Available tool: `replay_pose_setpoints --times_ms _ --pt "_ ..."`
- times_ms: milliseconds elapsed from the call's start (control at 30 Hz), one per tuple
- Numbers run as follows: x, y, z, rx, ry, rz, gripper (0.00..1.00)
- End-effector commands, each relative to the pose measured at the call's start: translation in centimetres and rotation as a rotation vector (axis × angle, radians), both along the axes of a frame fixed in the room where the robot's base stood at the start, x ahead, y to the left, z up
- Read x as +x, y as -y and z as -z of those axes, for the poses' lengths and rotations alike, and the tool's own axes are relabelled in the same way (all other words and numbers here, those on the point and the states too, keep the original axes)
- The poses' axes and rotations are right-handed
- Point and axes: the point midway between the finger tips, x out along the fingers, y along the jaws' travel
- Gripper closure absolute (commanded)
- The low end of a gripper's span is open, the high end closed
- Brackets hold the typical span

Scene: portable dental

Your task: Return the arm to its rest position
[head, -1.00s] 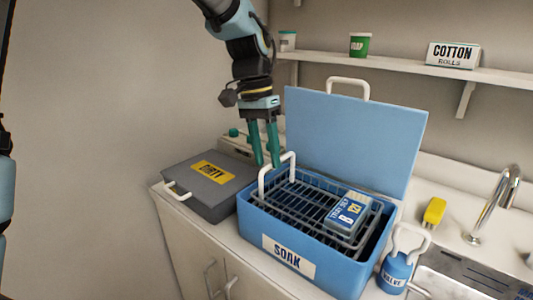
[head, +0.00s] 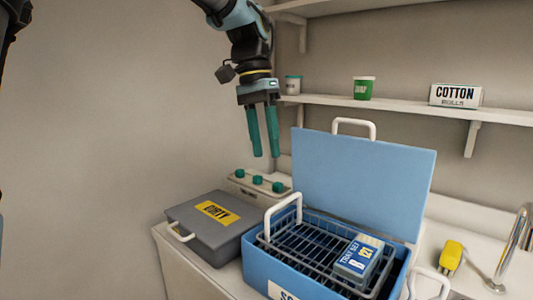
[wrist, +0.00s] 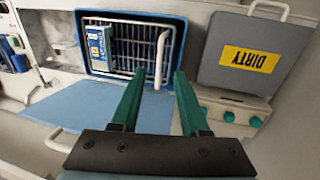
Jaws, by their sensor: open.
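My gripper (head: 265,155) hangs from my arm in the head view with its two green fingers apart and pointing down. It is empty and in the air above the back of the counter, left of the raised blue lid (head: 362,180). In the wrist view my gripper (wrist: 157,75) also shows open with nothing between the fingers. Below it is the blue soak tub (head: 262,272) with a wire basket (head: 290,240) inside. A blue and white tray-set box (head: 358,258) lies in the basket. The basket's white handle (head: 282,218) stands up near the fingers, apart from them.
A closed grey DIRTY case (head: 190,222) sits left of the tub. A panel with green knobs (head: 240,184) is behind it. A shelf (head: 410,106) holds a green cup (head: 363,88) and a cotton rolls box (head: 456,95). The left wall side is open space.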

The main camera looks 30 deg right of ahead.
Motion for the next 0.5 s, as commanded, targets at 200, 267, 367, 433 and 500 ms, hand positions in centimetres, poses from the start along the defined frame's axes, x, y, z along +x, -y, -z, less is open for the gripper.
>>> replay_pose_setpoints --times_ms 200,267,367,433,500 --pt "0.0 0.0 0.02 0.0 0.0 0.0 0.55" --pt "0.0 0.0 0.03 0.0 0.0 0.0 0.55" --pt "-0.01 0.0 0.04 0.0 0.0 0.0 0.55" --pt "0.18 -0.16 0.16 0.001 0.001 -0.007 0.55" --pt "0.95 -0.88 0.72 0.003 0.006 -0.036 0.55"
